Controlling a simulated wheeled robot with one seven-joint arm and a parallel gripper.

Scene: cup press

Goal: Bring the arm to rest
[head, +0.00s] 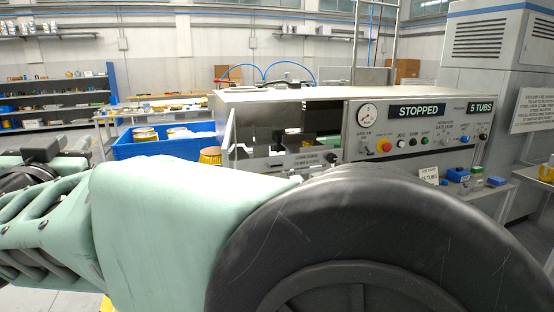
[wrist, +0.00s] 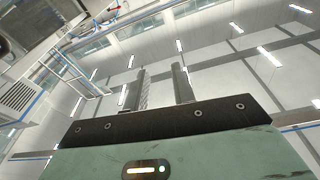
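My arm (head: 150,220) fills the lower left and middle of the head view, pale green with a large dark round joint cover (head: 370,245) close to the camera. In the wrist view my gripper (wrist: 159,82) shows two dark fingers standing apart with nothing between them. Behind the fingers are only the ceiling, its lights and upper walls, so the gripper points upward. I cannot clearly make out the fingers in the head view. The press (head: 290,110) stands behind the arm, its display reading STOPPED (head: 417,111). The arm hides the press's lower front.
A blue crate (head: 170,148) with several tubs stands left of the press. A yellow tub (head: 210,156) sits at the press's left end. A tall grey cabinet (head: 490,90) stands at the right. Blue shelving (head: 55,100) is far left. Small blue and green blocks lie at the right.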

